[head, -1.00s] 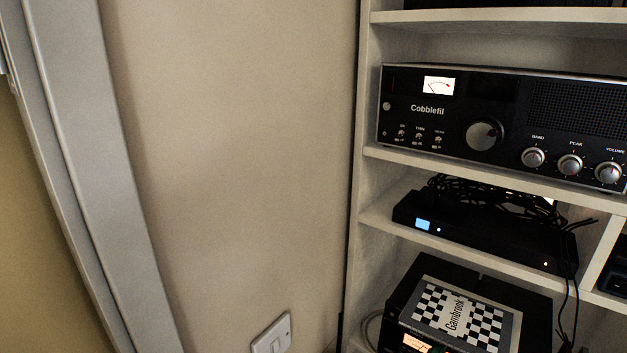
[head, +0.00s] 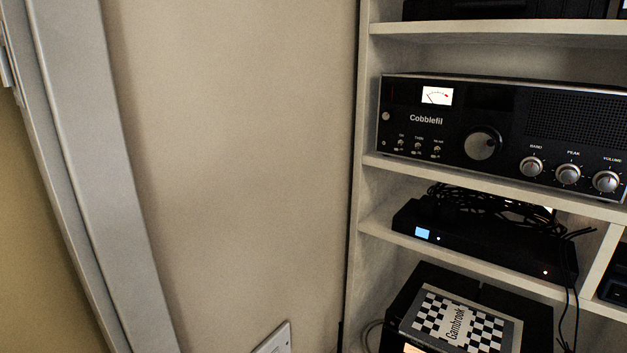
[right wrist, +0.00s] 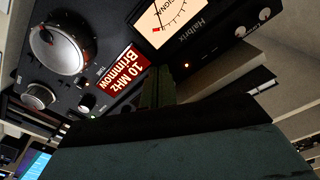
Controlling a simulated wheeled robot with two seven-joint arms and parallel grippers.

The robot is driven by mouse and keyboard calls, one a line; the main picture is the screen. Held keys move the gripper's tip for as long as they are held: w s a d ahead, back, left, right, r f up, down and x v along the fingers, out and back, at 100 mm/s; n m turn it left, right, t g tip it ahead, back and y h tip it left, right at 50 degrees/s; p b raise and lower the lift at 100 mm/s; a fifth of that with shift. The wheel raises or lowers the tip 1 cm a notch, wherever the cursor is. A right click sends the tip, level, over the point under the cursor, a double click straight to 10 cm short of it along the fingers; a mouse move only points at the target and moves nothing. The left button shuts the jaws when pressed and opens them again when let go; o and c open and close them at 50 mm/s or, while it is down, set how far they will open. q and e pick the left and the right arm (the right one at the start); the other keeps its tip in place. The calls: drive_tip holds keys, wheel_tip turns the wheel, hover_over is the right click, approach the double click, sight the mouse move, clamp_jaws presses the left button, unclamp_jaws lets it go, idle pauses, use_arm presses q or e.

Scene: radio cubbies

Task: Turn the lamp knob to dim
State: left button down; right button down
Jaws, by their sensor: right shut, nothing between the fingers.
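No lamp shows in either view, and I cannot identify a lamp knob. A pale wall switch plate (head: 274,343) is cut off by the bottom edge of the head view. My right gripper (right wrist: 158,90) shows in the right wrist view as a dark shape with narrow fingers, shut and empty. It is in front of radio equipment with a large silver knob (right wrist: 58,48), a smaller knob (right wrist: 38,96) and a red "10 MHz Brimmow" label (right wrist: 117,80). I cannot tell whether the fingers touch anything. My left gripper is not in view.
A black Cobblefil radio (head: 412,134) stands on a white shelf. Below are a black box (head: 470,240) with tangled cables and a Gambrook unit with a checkered top (head: 456,321). A Halbrix unit (right wrist: 208,30) shows in the right wrist view.

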drive_tip(key=p+v, duration=0.2)
drive_tip(key=v, duration=0.4)
drive_tip(key=shift+f, duration=0.2)
drive_tip(key=shift+a, duration=0.1)
